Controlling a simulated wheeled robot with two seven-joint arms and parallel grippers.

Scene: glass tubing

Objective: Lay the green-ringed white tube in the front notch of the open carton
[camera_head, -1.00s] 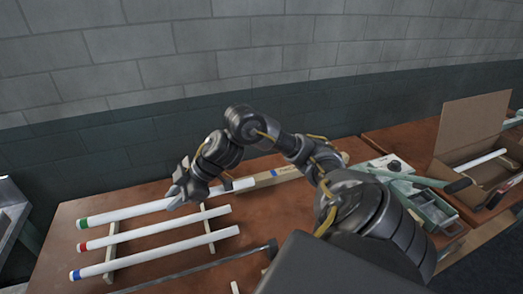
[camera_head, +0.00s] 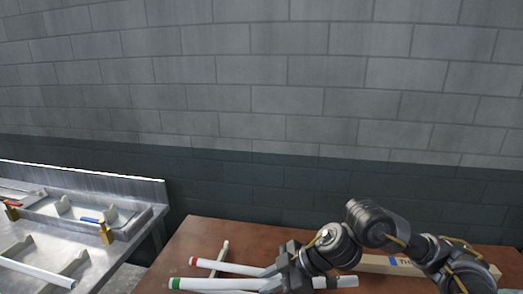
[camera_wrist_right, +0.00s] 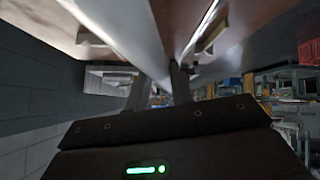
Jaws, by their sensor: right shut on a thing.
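The white tube with the green ring (camera_head: 215,284) runs level along the bottom of the head view, ring end at the left. My right gripper (camera_head: 282,276) is shut on it partway along, and its other end shows past the gripper. In the right wrist view the fingers (camera_wrist_right: 158,92) meet at the pale tube (camera_wrist_right: 125,28), which stretches away close to the camera. Whether the tube touches its supports cannot be told. The open carton is outside both current views. My left gripper is not in view.
A red-ringed white tube (camera_head: 225,266) lies just behind, close to the held tube. A long wooden piece (camera_head: 385,264) lies at the right on the brown table (camera_head: 205,237). A steel bench (camera_head: 120,262) with trays stands at left, and a block wall behind.

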